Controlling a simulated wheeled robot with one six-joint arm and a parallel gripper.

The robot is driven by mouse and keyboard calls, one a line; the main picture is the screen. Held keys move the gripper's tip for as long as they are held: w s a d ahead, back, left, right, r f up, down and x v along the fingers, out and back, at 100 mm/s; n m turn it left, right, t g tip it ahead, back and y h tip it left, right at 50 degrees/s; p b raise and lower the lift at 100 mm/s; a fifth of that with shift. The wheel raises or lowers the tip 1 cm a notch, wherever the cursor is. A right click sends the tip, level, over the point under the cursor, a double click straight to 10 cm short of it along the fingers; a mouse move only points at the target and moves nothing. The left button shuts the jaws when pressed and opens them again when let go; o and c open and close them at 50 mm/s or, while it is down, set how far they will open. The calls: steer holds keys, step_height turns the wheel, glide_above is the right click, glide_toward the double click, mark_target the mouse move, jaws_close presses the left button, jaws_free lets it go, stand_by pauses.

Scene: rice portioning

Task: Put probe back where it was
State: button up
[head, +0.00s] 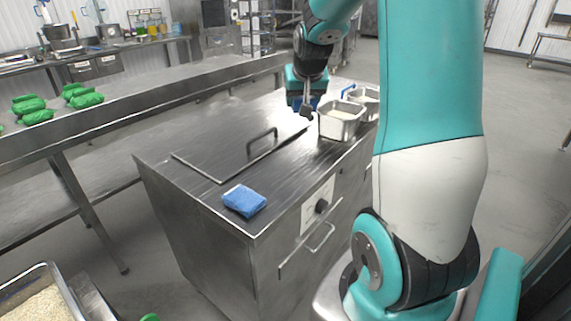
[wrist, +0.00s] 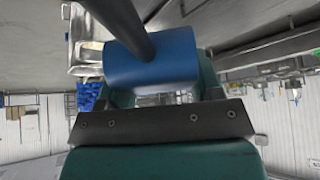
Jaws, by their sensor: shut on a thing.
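My gripper (head: 304,100) is shut on the probe and holds it above the far part of the steel cabinet top. The probe (wrist: 152,60) shows in the wrist view as a thick blue handle with a dark rod running from it to the upper left. In the head view only a little of its blue handle (head: 296,103) shows, and I cannot make out the rod's tip. The gripper is just left of a square steel pan (head: 341,134). The place the probe came from cannot be told from these frames.
The steel cabinet (head: 165,158) has a lid with a black handle (head: 262,141). A blue folded cloth (head: 244,201) lies at its near edge. A second pan (head: 369,94) stands behind the first. Green bundles (head: 84,95) lie on the left bench. The cabinet top's middle is mostly clear.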

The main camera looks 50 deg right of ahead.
mark_target(300, 171)
step_height(300, 171, down, 19)
steer(key=shift+f+p, duration=0.2)
steer(key=shift+p, duration=0.2)
steer(key=shift+f, duration=0.1)
steer(key=shift+f+b, duration=0.55)
steer(key=shift+f, duration=0.05)
steer(key=shift+a, duration=0.1)
steer(key=o, duration=1.2)
steer(key=shift+c, duration=0.2)
steer(key=shift+s, duration=0.1)
steer(key=shift+s+f, duration=0.1)
